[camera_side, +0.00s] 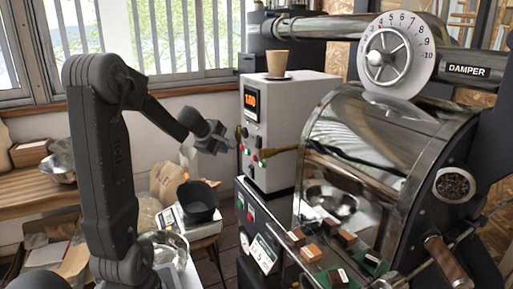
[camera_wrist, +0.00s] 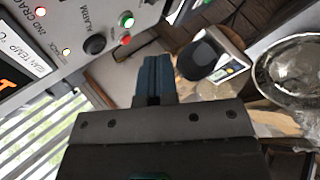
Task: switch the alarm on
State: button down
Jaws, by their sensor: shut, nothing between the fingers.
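The grey control box (camera_side: 300,97) with an orange display stands beside the roaster in the side view. In the wrist view its panel (camera_wrist: 60,28) fills the upper left, tilted. A round black knob (camera_wrist: 95,44) sits by the word ALARM; I cannot tell its setting. A green lamp (camera_wrist: 127,20) and a red lamp (camera_wrist: 126,39) are near it. My gripper (camera_wrist: 155,62) is shut and empty, its blue-grey fingers just right of and below the knob in the picture, apparently not touching it. In the side view my gripper (camera_side: 231,142) is at the panel's left side.
A paper cup (camera_side: 277,63) stands on top of the box. The glossy roaster drum (camera_side: 350,150) is to its right, with a damper dial (camera_side: 397,53) above. A black bowl on a scale (camera_side: 197,200) and a metal bowl (camera_wrist: 288,72) lie below.

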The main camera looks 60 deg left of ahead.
jog(key=w+f, duration=0.1)
jog(key=w, duration=0.7)
jog(key=shift+w, duration=0.1)
dwell(1.9)
jog(key=shift+w, duration=0.35)
jog(key=shift+w, duration=0.3)
dwell(0.6)
jog(key=shift+s, duration=0.1)
jog(key=shift+s, duration=0.65)
jog(key=s, duration=0.5)
jog(key=shift+r, duration=0.3)
